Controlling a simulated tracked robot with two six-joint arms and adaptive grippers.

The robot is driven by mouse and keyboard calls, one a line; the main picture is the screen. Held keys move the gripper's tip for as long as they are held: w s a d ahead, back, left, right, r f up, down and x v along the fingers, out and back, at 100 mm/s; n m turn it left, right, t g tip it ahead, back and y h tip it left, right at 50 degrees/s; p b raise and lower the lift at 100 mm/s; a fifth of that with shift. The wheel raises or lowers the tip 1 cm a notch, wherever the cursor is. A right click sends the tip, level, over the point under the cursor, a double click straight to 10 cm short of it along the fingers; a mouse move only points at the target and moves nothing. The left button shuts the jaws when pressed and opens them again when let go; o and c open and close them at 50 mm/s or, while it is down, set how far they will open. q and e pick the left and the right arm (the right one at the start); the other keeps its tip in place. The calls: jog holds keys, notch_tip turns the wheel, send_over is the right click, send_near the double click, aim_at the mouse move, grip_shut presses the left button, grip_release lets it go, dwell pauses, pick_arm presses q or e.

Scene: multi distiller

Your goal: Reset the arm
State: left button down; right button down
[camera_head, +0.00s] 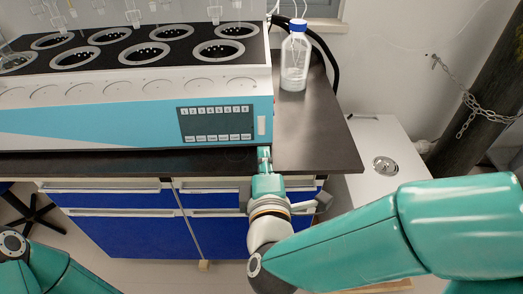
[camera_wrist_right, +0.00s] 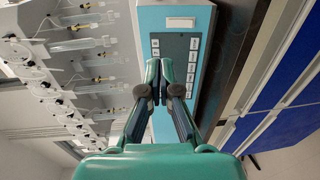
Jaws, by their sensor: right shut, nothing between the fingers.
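My right gripper (camera_head: 264,156) is in front of the distiller at the front edge of the dark bench top. In the right wrist view my right gripper (camera_wrist_right: 159,72) is shut with its fingertips together and nothing between them. It points toward the distiller's grey button panel (camera_head: 216,124); I cannot tell whether it touches anything. The distiller (camera_head: 130,105) is a long white and blue unit with several round heating wells on top. Part of my left arm shows at the lower left of the head view, but its gripper is out of view.
A clear bottle with a blue cap (camera_head: 295,58) stands on the bench top (camera_head: 322,135) right of the distiller. Blue drawers (camera_head: 130,236) are below. A white cabinet (camera_head: 372,150) and a dark cylinder with a chain (camera_head: 490,95) stand at the right.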

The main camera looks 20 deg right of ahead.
notch_tip(320, 180, down, 23)
jog(key=w+a+m+g+y, duration=0.1)
jog(key=w+m+g+y, duration=0.1)
jog(key=m+g+y, duration=0.4)
jog(key=s+f+m+g+y, duration=0.2)
jog(key=s+f+m+g, duration=0.85)
jog(key=s+f, duration=0.85)
notch_tip(320, 180, up, 14)
jog(key=w+p, duration=0.1)
jog(key=p, duration=1.3)
jog(key=shift+w+d+f+m+t, duration=0.25)
jog(key=shift+w+d+m+t, duration=0.05)
jog(key=shift+w+m+t, duration=0.1)
